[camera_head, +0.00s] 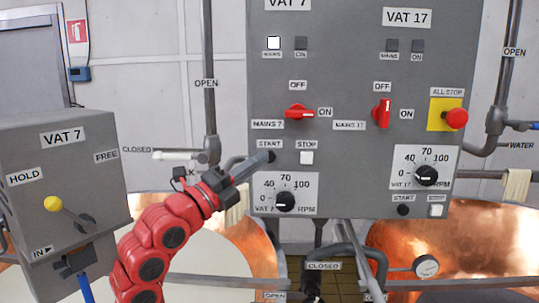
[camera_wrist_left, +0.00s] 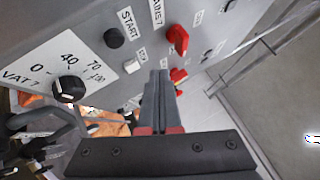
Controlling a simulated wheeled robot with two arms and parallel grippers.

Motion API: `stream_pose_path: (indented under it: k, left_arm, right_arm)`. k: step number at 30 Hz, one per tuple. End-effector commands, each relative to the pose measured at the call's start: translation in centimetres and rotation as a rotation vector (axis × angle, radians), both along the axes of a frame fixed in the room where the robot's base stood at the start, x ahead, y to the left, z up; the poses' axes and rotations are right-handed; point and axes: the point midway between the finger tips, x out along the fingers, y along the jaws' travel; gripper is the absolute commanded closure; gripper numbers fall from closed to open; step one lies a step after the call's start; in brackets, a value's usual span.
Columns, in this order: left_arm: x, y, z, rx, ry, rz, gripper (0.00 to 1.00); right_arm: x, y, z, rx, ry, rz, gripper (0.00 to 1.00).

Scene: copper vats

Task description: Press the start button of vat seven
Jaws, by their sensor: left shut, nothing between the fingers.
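The grey control panel (camera_head: 345,140) carries vat seven's controls on its left half. The dark round start button (camera_head: 271,157) sits under the START label; it shows uncovered in the left wrist view (camera_wrist_left: 113,38). The pale square stop button (camera_head: 306,158) is to its right, also in the left wrist view (camera_wrist_left: 131,66). My left gripper (camera_head: 264,159) is shut and empty, its tips overlapping the start button's edge in the head view. In the left wrist view the shut fingers (camera_wrist_left: 158,75) appear apart from the button. Contact is not visible. My right gripper is not in view.
Vat seven's red mains switch (camera_head: 299,112) lies toward ON; its mains lamp (camera_head: 273,43) is white. Its RPM dial (camera_head: 285,200) is below START. A red all-stop button (camera_head: 456,118) and vat seventeen's start button (camera_head: 403,210) are right. A grey VAT 7 box (camera_head: 60,180) stands left.

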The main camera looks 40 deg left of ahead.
Motion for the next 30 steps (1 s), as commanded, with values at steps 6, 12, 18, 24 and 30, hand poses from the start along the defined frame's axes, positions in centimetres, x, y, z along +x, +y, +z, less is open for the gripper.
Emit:
stream_pose_path:
  k: [6,12,18,24,30]
  left_arm:
    - [-2.0,-2.2,-1.3,0.361,0.128,0.045,1.00]
    - [-2.4,-2.5,-2.0,0.441,0.160,0.054,1.00]
    - [-2.4,-2.5,-2.0,0.438,0.159,0.053,1.00]
    - [-1.8,-2.2,-1.8,0.434,0.158,0.051,1.00]
    - [0.2,-1.0,-1.7,0.433,0.159,0.049,1.00]
  right_arm:
    - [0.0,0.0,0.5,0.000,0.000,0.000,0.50]
    - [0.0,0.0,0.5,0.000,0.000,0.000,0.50]
    - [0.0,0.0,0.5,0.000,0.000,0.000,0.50]
    - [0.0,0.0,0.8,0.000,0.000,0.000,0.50]
    - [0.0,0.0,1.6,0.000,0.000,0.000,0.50]
